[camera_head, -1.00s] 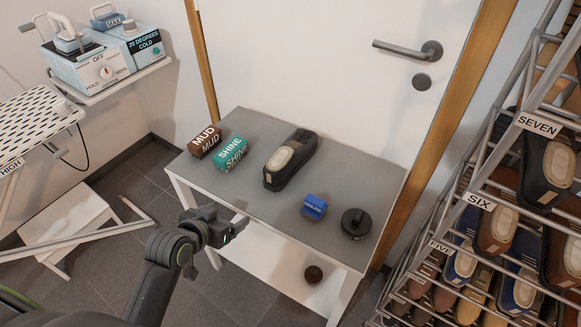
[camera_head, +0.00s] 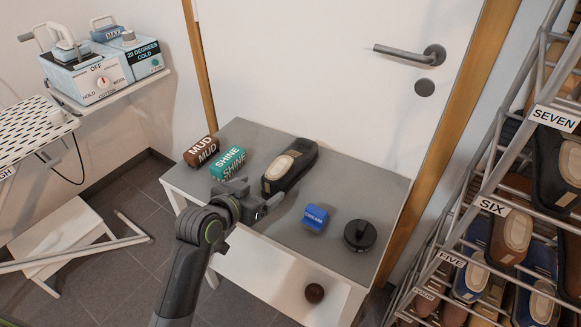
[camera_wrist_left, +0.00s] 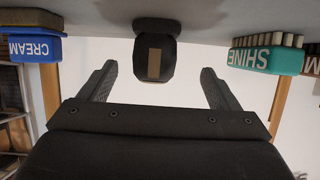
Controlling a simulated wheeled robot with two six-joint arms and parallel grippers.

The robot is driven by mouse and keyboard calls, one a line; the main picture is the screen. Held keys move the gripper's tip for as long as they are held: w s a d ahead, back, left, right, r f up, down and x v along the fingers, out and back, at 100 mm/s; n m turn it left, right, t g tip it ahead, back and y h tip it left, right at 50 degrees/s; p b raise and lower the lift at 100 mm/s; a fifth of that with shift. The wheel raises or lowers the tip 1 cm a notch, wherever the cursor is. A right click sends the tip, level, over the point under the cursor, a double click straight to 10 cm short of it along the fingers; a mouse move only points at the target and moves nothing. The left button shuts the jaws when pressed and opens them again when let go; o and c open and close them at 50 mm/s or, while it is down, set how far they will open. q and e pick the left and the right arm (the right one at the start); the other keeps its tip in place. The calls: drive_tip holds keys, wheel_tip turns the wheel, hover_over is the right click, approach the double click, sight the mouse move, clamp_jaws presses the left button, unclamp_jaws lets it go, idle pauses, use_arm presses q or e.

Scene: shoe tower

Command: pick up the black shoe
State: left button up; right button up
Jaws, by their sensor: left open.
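The black shoe (camera_head: 291,166) with a tan patch lies on the grey table (camera_head: 335,180) against the door side. In the left wrist view the shoe (camera_wrist_left: 156,57) appears end-on, centred ahead of and between the two fingers. My left gripper (camera_head: 262,205) is just in front of the shoe's near end, at the table's front edge. It is open and empty, and its fingers (camera_wrist_left: 158,84) stand apart in the left wrist view with the shoe beyond them. My right gripper is out of view.
A brown MUD brush (camera_head: 202,151) and a teal SHINE brush (camera_head: 228,163) lie left of the shoe. A shoe rack (camera_head: 470,190) stands at the right.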

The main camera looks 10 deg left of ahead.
sight(267, 188)
use_arm(q)
drive_tip(key=shift+d+f+b+x, duration=0.15)
drive_tip(key=shift+b+x, duration=0.1)
drive_tip(key=shift+x, duration=1.4)
drive_tip(key=shift+d+f+b+x, duration=0.1)
drive_tip(key=shift+f+b+x, duration=0.1)
drive_tip(key=shift+x, duration=1.45)
drive_tip(key=shift+s, duration=0.25)
drive_tip(key=shift+r, duration=0.1)
drive_tip(key=c, duration=1.3)
